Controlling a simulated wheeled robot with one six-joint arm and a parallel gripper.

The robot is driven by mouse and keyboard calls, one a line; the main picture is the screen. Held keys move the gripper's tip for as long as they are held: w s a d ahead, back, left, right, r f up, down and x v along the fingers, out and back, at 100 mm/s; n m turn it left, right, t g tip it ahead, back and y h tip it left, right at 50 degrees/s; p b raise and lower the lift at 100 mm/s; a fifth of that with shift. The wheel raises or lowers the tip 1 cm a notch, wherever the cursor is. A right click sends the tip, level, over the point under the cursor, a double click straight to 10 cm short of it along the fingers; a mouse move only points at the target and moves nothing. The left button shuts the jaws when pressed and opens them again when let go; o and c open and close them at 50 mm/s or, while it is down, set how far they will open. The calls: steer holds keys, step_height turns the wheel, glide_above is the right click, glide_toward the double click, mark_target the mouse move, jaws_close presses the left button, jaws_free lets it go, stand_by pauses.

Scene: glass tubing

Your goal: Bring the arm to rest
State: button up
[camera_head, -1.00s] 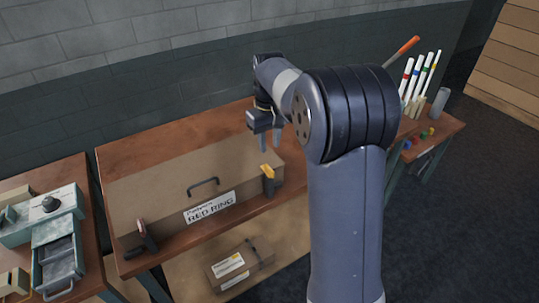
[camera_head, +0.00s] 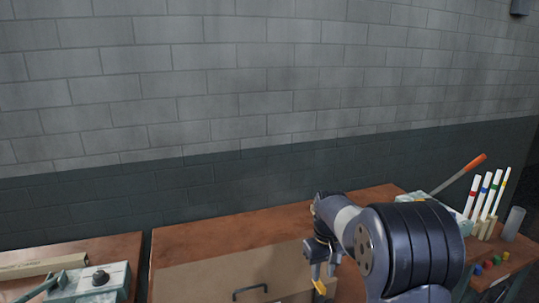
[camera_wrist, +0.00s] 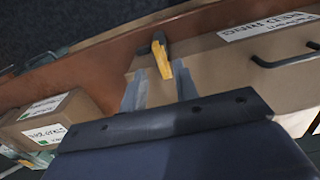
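My gripper (camera_head: 323,270) hangs at the end of my bent arm, over the front right part of the brown wooden bench. In the wrist view the two grey fingers of my gripper (camera_wrist: 159,80) stand apart, with nothing held between them. A clamp with a yellow handle (camera_wrist: 162,60) shows just beyond the fingertips, at the corner of a cardboard-coloured case. The yellow handle also shows in the head view (camera_head: 320,287), just below the fingers. The exact gap between fingers and clamp cannot be told.
The flat case (camera_wrist: 225,85) has a black handle (camera_wrist: 285,58) and a RED RING label (camera_wrist: 270,24). A smaller labelled box (camera_wrist: 70,125) shows at left. Red-handled lever (camera_head: 460,174) and upright tubes (camera_head: 487,200) stand at right. The wall (camera_head: 220,90) is behind.

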step_height(320, 180, down, 4)
steer(key=shift+f, duration=0.1)
stand_by(0.6)
step_height(320, 180, up, 11)
step_height(320, 180, down, 11)
steer(key=shift+r, duration=0.1)
steer(key=n+p, duration=0.1)
steer(key=n, duration=0.4)
steer(key=shift+n, duration=0.3)
steer(key=n, duration=0.5)
steer(key=shift+p, duration=0.35)
